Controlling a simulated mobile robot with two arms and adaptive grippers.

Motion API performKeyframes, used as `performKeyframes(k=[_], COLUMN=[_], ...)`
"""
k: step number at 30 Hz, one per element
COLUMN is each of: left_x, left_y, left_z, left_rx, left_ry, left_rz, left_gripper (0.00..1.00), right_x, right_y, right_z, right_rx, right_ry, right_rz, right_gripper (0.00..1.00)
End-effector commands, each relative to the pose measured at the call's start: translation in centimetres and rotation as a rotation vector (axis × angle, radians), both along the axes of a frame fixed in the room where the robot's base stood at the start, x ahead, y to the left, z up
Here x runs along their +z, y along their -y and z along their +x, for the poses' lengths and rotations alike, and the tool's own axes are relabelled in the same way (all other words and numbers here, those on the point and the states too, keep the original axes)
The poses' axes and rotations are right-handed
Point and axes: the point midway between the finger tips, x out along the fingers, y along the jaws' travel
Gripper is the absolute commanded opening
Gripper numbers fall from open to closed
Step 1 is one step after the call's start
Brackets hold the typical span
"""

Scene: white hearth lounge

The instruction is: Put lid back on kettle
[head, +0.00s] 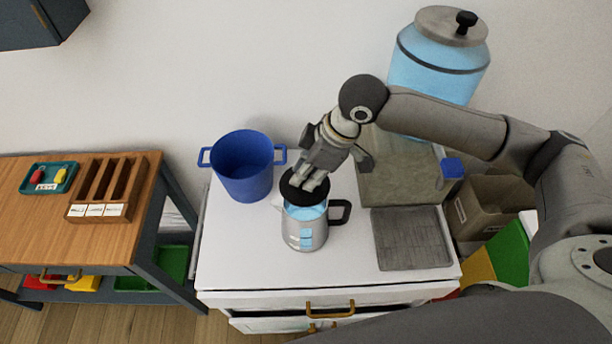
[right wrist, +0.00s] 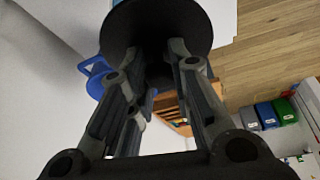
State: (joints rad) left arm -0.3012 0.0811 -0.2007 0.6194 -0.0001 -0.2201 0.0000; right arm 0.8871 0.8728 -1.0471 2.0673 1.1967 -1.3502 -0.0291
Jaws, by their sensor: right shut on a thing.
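The kettle (head: 304,235) is a silver pot with a light blue panel and a black handle on its right. It stands upright on the white cabinet top. The round black lid (head: 289,193) is in my right gripper (head: 314,184), above the kettle's back-left rim. The light blue opening shows in front of the lid; I cannot tell whether lid and rim touch. In the right wrist view my right gripper (right wrist: 152,65) is shut on the middle of the lid's underside or knob, and the dark disc of the lid (right wrist: 165,18) spreads beyond the fingertips. My left gripper is not in view.
A blue pot (head: 243,170) stands just left of the kettle. A dark grey slab (head: 411,239) lies to its right. A large blue jar with a metal lid (head: 437,62) stands behind. A wooden table (head: 60,225) with a tray and box is at left. The cabinet front is clear.

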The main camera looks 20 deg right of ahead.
Motion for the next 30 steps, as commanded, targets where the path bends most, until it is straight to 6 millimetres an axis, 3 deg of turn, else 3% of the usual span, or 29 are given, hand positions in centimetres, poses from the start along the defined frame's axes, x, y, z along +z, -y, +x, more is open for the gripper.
performKeyframes(k=[14, 21, 30], left_x=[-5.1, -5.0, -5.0], left_y=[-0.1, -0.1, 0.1], left_z=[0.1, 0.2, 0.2], left_rx=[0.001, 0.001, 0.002], left_ry=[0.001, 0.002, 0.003], left_rz=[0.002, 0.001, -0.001], left_gripper=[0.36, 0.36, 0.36], right_x=[-4.0, -5.4, -5.7], right_y=[0.0, 0.0, 0.0], right_z=[0.0, 0.0, 0.0], right_rx=[0.001, 0.001, 0.002], right_ry=[0.001, 0.000, 0.001], right_rz=[-0.001, 0.000, 0.000], right_gripper=[0.00, 0.00, 0.00])
